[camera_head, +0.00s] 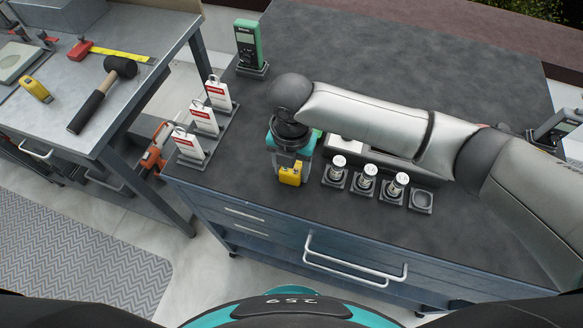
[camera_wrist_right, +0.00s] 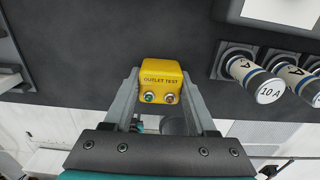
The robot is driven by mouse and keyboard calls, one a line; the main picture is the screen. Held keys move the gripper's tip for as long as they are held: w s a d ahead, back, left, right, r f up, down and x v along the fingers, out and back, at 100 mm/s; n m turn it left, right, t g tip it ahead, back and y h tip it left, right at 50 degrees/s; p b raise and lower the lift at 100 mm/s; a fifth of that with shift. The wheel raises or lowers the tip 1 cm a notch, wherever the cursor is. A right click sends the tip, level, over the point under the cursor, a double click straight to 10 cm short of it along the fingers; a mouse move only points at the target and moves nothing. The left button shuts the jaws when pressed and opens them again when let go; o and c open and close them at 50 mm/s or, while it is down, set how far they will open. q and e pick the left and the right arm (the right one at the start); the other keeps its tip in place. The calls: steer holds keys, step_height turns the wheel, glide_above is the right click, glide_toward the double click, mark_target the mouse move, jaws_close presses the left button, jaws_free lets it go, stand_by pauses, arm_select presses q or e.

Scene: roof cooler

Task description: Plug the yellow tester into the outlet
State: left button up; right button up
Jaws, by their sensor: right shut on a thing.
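The yellow tester (camera_head: 291,174) shows at the front end of my right gripper (camera_head: 289,165), over the dark worktop near its front edge. In the right wrist view the tester (camera_wrist_right: 161,84) is marked "OUTLET TEST" and has a green and a red light on its face. The right gripper's fingers (camera_wrist_right: 160,98) stand on both sides of it, shut on it. Whether it touches the worktop I cannot tell. I cannot make out an outlet; my right arm covers part of the worktop behind. My left gripper is not in view.
Several small holders stand right of the tester, three with fuses (camera_head: 368,176) and one empty holder (camera_head: 422,201). A partly hidden white-faced unit (camera_head: 346,145) lies behind them. White tagged items (camera_head: 204,117) and a green meter (camera_head: 248,42) stand left. The worktop's back is clear.

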steer(key=shift+r, duration=0.1)
step_height(320, 180, up, 20)
steer(key=p, duration=0.3)
steer(key=shift+p, duration=0.35)
steer(key=w+d+m+b, duration=0.1)
steer(key=d+m, duration=0.6)
steer(key=m, duration=0.9)
steer(key=d+r+m+b, duration=0.1)
steer(key=d+m+b, duration=0.3)
steer(key=m, duration=1.2)
steer(key=d, duration=0.4)
steer(key=shift+w+r, duration=0.3)
steer(key=shift+w, duration=0.1)
